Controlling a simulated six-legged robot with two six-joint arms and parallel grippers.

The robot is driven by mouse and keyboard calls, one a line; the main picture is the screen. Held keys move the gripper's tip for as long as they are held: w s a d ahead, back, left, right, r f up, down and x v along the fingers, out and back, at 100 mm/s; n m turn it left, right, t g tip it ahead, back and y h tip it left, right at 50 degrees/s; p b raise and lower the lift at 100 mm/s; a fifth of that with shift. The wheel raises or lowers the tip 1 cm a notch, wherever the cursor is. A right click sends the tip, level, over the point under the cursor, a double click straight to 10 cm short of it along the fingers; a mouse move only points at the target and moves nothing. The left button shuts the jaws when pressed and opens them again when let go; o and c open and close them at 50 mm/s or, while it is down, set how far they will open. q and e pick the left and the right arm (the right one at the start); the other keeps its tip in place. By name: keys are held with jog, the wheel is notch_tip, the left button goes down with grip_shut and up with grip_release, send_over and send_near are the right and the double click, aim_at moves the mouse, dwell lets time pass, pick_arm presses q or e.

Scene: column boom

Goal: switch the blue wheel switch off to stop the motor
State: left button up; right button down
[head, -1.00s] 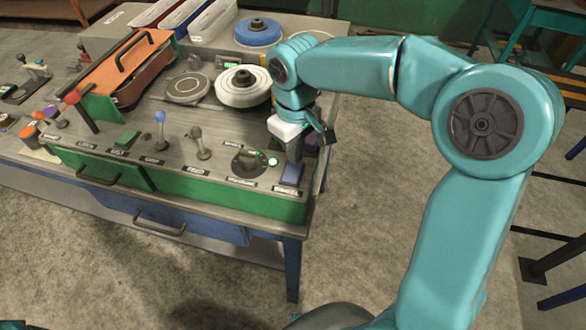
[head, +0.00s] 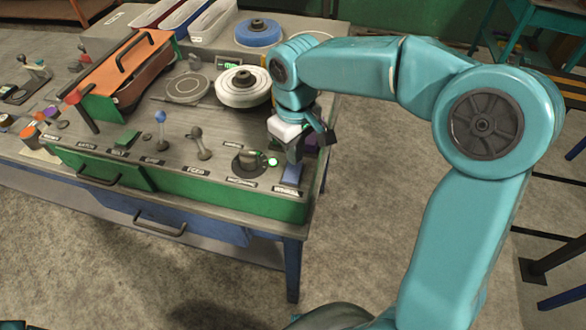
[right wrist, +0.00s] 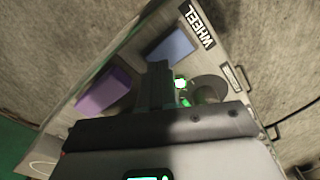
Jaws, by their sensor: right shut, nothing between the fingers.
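The blue wheel switch (head: 291,174) is a small blue block at the front right corner of the green-fronted machine panel. In the right wrist view the blue switch (right wrist: 171,50) lies beside a label reading WHEEL (right wrist: 198,26). My right gripper (head: 295,157) is shut and empty, pointing down just behind and above the switch. In the wrist view its fingertips (right wrist: 160,68) appear close to the switch; I cannot tell whether they touch. A green light (head: 273,162) glows left of the switch. My left gripper is out of view.
A purple block (right wrist: 103,91) sits near the switch. A black rotary knob (head: 247,160) and grey lever (head: 200,143) stand to the left. A white wheel (head: 243,87) and blue wheel (head: 258,32) are behind. Floor is open right of the bench.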

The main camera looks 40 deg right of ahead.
jog(key=shift+f+b, duration=0.75)
jog(key=shift+f, duration=0.25)
dwell(0.7)
jog(key=shift+r, duration=0.1)
notch_tip(320, 180, up, 7)
jog(key=p, duration=0.6)
jog(key=shift+w, duration=0.1)
dwell(0.4)
